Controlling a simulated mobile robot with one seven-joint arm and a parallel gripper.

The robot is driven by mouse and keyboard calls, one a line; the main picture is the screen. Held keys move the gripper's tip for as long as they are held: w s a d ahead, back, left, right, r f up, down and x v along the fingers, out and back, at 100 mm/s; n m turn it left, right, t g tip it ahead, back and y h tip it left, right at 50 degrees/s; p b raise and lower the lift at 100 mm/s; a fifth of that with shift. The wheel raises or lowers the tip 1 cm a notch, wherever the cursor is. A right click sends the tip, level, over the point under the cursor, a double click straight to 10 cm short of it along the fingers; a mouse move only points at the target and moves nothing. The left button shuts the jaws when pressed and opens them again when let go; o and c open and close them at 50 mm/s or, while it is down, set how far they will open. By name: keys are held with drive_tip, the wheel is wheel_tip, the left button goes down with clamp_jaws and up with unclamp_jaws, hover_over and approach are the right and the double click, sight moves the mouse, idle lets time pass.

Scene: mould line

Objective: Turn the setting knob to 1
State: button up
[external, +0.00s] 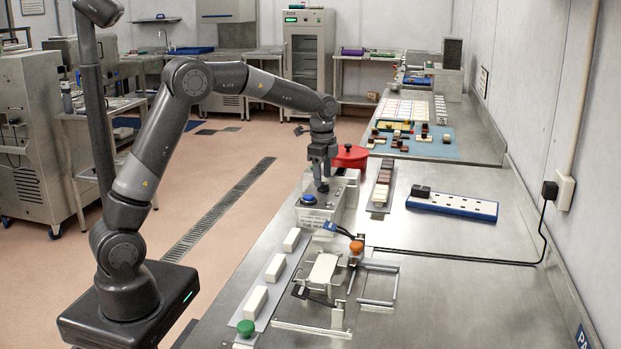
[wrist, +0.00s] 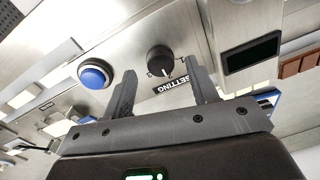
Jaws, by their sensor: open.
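The setting knob (wrist: 160,60) is a round black knob on a metal panel, with a white pointer mark at its lower edge in the wrist view. I cannot read any numbers around the knob. My gripper (wrist: 157,85) is open, with one finger on each side of the knob's line and the knob showing beyond the gap; I see no contact.
A blue push button (wrist: 95,74) is beside the knob and also shows in the external view (external: 308,199). A dark display window (wrist: 252,53) lies on the other side. A red lidded pot (external: 350,155) stands close behind the box. White blocks (external: 274,267) line the bench's left edge.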

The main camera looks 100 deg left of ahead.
drive_tip(key=shift+f, duration=1.15)
drive_tip(key=c, duration=1)
drive_tip(key=shift+o, duration=0.2)
drive_tip(key=shift+n, duration=0.3)
drive_tip(key=n, duration=0.4)
drive_tip(key=shift+w+n, duration=0.1)
drive_tip(key=shift+n, duration=0.2)
drive_tip(key=n, duration=0.5)
drive_tip(key=shift+n+g, duration=0.3)
